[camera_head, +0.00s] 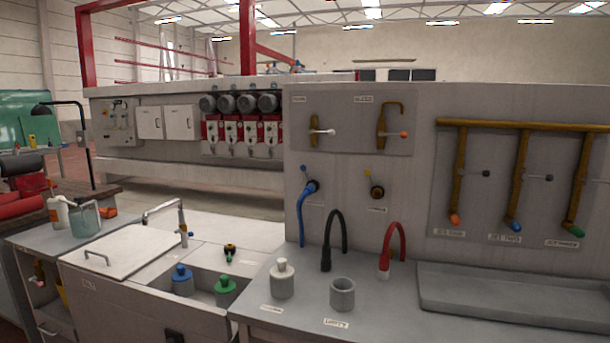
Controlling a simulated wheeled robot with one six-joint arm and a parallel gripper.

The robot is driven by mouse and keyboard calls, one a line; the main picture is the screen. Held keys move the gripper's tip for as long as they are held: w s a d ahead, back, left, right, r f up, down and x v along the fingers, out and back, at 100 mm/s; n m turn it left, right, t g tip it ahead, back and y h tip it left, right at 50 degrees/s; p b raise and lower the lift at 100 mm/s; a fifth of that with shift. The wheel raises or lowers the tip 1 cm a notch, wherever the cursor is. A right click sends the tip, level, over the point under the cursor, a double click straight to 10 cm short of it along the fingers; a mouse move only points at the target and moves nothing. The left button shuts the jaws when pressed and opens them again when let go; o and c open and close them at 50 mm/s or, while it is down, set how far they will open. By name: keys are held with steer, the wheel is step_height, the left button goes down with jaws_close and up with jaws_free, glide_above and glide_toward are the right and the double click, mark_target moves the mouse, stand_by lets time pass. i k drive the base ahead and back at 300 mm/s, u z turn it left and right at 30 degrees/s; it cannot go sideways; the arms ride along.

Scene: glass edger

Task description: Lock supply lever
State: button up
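Several small levers are on the grey wall panel, and their labels are too small to read surely, so I cannot tell which is the supply lever. A white-tipped lever (322,132) sticks out to the right from a short brass pipe at the panel's upper left. Three dark-knobbed levers, left (475,173), middle (538,177) and right (598,180), are on brass drop pipes at the right. I see no clear lock on any lever. My gripper is not in view.
A blue hose (304,218) hangs from the wall. A black hose (333,238) and a red hose (389,252) arch up from the counter. A white-capped bottle (282,280) and a grey cup (342,294) stand in front. A shallow grey tray (520,303) lies right; a sink (206,294) is left.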

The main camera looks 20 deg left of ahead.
mark_target(302, 168)
steer(key=k, duration=1.35)
steer(key=u, duration=0.55)
steer(key=i, duration=0.55)
steer(key=u, duration=1.3)
steer(key=i, duration=1.4)
steer(key=z, duration=0.4)
steer(key=i, duration=0.6)
steer(key=z, duration=1.05)
steer(key=i, duration=0.4)
steer(key=z, duration=0.4)
